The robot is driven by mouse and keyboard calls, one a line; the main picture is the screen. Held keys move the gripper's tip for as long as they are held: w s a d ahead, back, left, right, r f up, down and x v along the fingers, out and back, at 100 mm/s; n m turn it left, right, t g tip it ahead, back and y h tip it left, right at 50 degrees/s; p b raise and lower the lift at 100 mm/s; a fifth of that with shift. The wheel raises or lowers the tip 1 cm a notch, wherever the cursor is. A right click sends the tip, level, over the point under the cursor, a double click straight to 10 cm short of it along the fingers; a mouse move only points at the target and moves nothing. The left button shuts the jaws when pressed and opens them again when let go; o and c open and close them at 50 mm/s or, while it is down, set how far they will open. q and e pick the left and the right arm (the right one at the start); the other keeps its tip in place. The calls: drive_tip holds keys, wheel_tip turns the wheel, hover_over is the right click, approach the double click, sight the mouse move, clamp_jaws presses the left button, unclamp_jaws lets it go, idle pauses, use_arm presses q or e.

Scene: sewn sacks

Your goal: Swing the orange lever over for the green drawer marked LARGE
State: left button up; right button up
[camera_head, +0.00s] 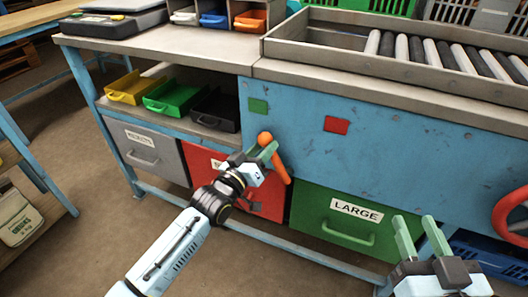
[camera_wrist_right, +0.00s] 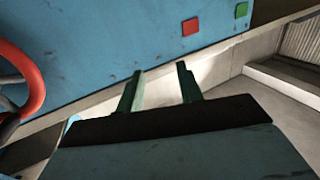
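The orange lever (camera_head: 281,168) is on the blue front panel, its ball end up and leaning left towards a green patch (camera_head: 258,106). A red patch (camera_head: 337,125) is to its right. The green drawer (camera_head: 310,212) marked LARGE is shut, below and right of the lever. My left gripper (camera_head: 262,150) is at the lever's upper part; its fingers look apart, and one partly covers the lever below the ball. Contact cannot be told. My right gripper (camera_head: 416,224) is open and empty in front of the green drawer's right side; it also shows in the right wrist view (camera_wrist_right: 157,80).
A red drawer (camera_head: 269,198), its label mostly hidden by my left arm, and a grey drawer (camera_head: 150,152) are left of the green one. A red wheel (camera_head: 505,212) is at the far right. A roller tray (camera_head: 330,57) is on the bench. Floor in front is clear.

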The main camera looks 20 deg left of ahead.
use_arm(q)
drive_tip(key=shift+o, duration=0.4)
drive_tip(key=shift+s+d+f, duration=0.1)
drive_tip(key=shift+s+f, duration=0.15)
drive_tip(key=r+p+v, duration=0.1)
drive_tip(key=p+v, duration=0.3)
drive_tip(key=v, duration=0.9)
drive_tip(key=shift+f+p, duration=0.3)
drive_tip(key=shift+f, duration=0.05)
use_arm(e)
drive_tip(key=s+d+f+g+h, duration=0.2)
drive_tip(key=s+d+f+g, duration=0.1)
drive_tip(key=s+f+g, duration=0.2)
drive_tip(key=s+d+f+g+h, duration=0.2)
drive_tip(key=s+f+g, duration=0.4)
drive_tip(key=f, duration=0.3)
drive_tip(key=shift+d+m+g, duration=0.3)
drive_tip(key=shift+d+g, duration=0.2)
drive_tip(key=shift+d, duration=0.1)
